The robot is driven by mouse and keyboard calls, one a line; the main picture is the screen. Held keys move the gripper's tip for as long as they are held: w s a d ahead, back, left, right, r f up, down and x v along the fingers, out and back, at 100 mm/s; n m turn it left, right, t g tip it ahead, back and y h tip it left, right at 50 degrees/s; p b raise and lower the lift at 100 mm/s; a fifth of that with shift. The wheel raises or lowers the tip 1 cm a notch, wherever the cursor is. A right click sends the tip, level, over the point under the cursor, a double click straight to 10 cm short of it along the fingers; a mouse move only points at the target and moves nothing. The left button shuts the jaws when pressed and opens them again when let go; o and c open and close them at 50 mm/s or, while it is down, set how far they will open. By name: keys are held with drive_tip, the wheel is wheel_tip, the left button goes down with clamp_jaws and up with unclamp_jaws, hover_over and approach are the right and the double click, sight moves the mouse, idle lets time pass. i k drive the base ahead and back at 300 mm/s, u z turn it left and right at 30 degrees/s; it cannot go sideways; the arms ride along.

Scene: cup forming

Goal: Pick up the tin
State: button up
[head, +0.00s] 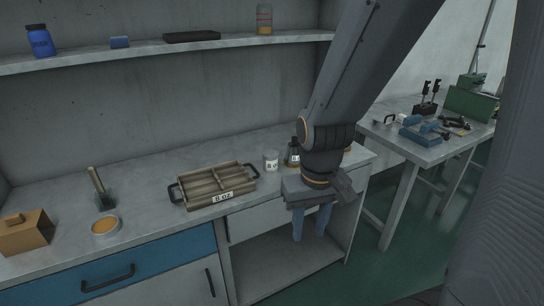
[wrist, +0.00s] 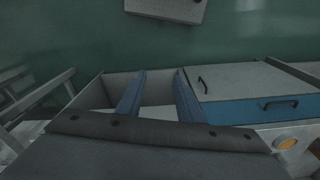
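A small white can with a dark label (head: 271,161), which looks like the tin, stands upright on the counter just right of the wooden tray. A shallow round dish with orange contents (head: 105,227) sits at the counter's left. My gripper (head: 312,222) points down by the counter's front edge, to the right of and nearer than the white can, and does not touch it. In the wrist view its two blue fingers (wrist: 160,95) stand apart with nothing between them. I cannot make out the white can in the wrist view.
A divided wooden tray (head: 214,185) and a dark bottle (head: 293,153) flank the white can closely. The shelf (head: 150,50) runs above. A side table (head: 425,145) with tools stands right.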

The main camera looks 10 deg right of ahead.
sight(270, 156)
drive_tip(key=u, duration=1.8)
drive_tip(key=k, duration=1.1)
drive_tip(key=z, duration=1.35)
